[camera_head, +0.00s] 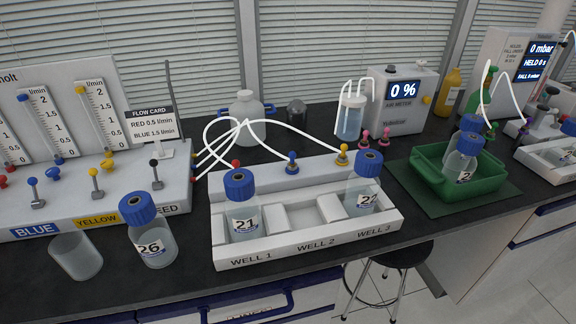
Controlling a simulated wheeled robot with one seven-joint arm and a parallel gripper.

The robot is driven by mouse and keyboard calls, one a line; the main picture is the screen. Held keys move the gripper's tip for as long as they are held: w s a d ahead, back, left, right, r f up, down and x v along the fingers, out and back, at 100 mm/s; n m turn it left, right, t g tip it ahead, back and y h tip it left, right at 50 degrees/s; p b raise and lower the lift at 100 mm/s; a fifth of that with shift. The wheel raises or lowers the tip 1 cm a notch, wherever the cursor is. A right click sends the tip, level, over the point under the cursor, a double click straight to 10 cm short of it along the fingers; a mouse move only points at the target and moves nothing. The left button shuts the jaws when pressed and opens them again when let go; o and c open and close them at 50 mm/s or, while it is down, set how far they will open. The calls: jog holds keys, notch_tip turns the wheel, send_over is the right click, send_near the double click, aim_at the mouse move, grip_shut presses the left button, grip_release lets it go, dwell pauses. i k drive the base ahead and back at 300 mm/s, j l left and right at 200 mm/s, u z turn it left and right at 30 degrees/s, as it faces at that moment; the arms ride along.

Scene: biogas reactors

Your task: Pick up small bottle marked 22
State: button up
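The small bottle marked 22 (365,196) stands upright in the well labelled WELL 3 of the white rack (308,245). It is clear with a blue cap and a white label that faces me. Its lower part is hidden by the front wall of the rack. A similar bottle marked 21 (243,212) stands in WELL 1, and WELL 2 between them holds no bottle. My gripper is not in view.
Bottle 26 (153,244) and an empty beaker (76,256) stand left of the rack. White tubes arch behind it from the flow panel (60,130). A green tray (430,182) with bottles is at right. A stool (385,262) stands below the counter.

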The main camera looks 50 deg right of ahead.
aim_at(361, 193)
jog(key=z, duration=0.85)
jog(key=k+j+z, duration=0.15)
jog(key=z, duration=0.3)
jog(key=k+j+z, duration=0.2)
jog(key=z, duration=0.25)
jog(key=k+j+z, duration=0.15)
jog(key=z, duration=0.3)
jog(key=k+l, duration=0.05)
